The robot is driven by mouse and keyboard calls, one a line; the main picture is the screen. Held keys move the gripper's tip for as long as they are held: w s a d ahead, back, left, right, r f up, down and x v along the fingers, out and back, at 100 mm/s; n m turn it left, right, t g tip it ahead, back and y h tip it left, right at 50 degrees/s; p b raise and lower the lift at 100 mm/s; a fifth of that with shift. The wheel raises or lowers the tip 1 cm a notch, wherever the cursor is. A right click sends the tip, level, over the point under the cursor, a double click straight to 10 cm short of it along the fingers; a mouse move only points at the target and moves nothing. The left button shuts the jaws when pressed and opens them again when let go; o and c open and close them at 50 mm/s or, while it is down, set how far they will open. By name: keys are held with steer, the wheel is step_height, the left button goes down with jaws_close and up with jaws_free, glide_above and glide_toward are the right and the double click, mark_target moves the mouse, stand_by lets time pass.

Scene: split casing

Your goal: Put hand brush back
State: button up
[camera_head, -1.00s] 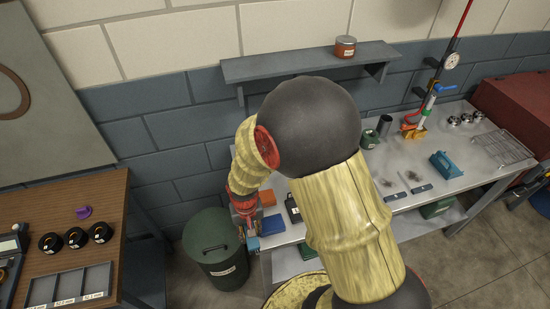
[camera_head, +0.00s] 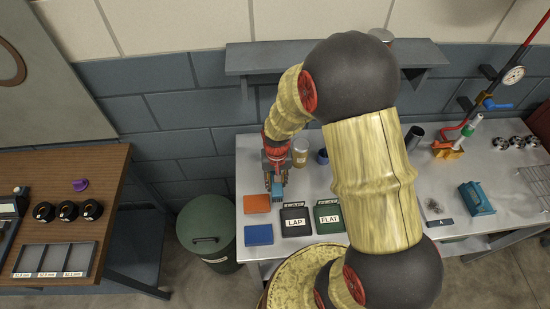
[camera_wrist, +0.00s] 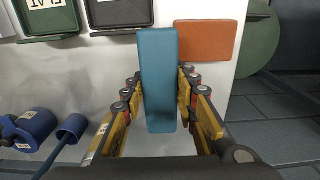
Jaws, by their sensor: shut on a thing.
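My gripper (camera_head: 276,172) is over the left end of the metal bench, pointing down. It is shut on a long teal block-like thing, taken as the hand brush (camera_head: 277,190). In the wrist view the hand brush (camera_wrist: 160,80) lies lengthwise between the two fingers (camera_wrist: 160,105) and sticks out past them. No bristles show. It overlaps the edge of the orange block (camera_wrist: 206,40) in that view; its height above the bench is hard to tell.
The orange block (camera_head: 257,204) and blue block (camera_head: 258,235) lie near the bench's left edge. The LAP bin (camera_head: 295,222) and FLAT bin (camera_head: 328,217) stand beside them. A jar (camera_head: 300,152) and blue cup (camera_head: 323,156) are behind. A green drum (camera_head: 206,238) stands left of the bench.

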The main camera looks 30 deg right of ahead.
steer(key=w+d, duration=0.1)
steer(key=w, duration=0.3)
steer(key=w+d+f, duration=0.1)
steer(key=w+d, duration=0.1)
steer(key=w, duration=0.2)
steer(key=w+d+f, duration=0.1)
steer(key=w+d, duration=0.1)
steer(key=w, duration=0.3)
steer(key=shift+d+f, duration=0.15)
steer(key=shift+d, duration=0.1)
steer(key=shift+w+d+f, duration=0.1)
steer(key=shift+f, duration=1.1)
steer(key=shift+w+f, duration=0.1)
steer(key=shift+f, duration=1.05)
steer(key=shift+f, duration=0.1)
steer(key=o, duration=0.9)
steer(key=shift+o, duration=0.6)
